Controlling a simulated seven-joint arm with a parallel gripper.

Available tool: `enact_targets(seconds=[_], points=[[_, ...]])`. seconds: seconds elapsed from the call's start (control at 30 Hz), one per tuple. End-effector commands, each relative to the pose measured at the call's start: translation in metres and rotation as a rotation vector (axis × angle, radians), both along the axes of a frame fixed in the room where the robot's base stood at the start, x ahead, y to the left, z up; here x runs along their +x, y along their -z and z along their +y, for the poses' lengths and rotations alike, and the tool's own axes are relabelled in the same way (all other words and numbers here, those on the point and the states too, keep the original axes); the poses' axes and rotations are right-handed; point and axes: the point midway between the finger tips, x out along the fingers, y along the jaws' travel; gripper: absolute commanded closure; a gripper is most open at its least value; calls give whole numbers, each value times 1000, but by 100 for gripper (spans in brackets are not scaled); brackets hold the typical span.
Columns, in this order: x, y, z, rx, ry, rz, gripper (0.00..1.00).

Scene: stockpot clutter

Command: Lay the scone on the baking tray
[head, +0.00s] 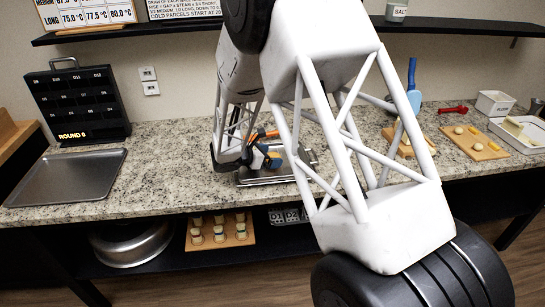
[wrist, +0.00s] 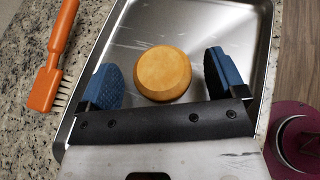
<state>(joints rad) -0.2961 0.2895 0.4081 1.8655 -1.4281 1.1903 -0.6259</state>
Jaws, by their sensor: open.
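The scone (wrist: 163,73) is a round, golden-brown piece in the wrist view, and it appears to rest on a shiny metal tray (wrist: 235,25). My gripper (wrist: 164,80) is open, with one blue finger on each side of the scone and a visible gap at both sides. In the head view my gripper (head: 268,158) is low over this tray (head: 285,178) at the middle of the counter. The scone is hidden there by my arm. A second, empty metal tray (head: 68,178) lies at the counter's left end.
An orange brush (wrist: 53,60) lies left of the tray in the wrist view. A black board (head: 78,105) stands behind the left tray. Wooden boards with food (head: 474,143) and a white tray (head: 525,135) are at the right. The counter between the trays is clear.

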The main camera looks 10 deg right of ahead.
Motion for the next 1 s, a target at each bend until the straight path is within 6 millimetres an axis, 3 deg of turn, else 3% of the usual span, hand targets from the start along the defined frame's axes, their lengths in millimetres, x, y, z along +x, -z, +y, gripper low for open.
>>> enact_targets(seconds=[0.6,1.0], points=[[-31,-34,75,-1,-1,-1,10],[-38,-41,89,0,0,0,10]])
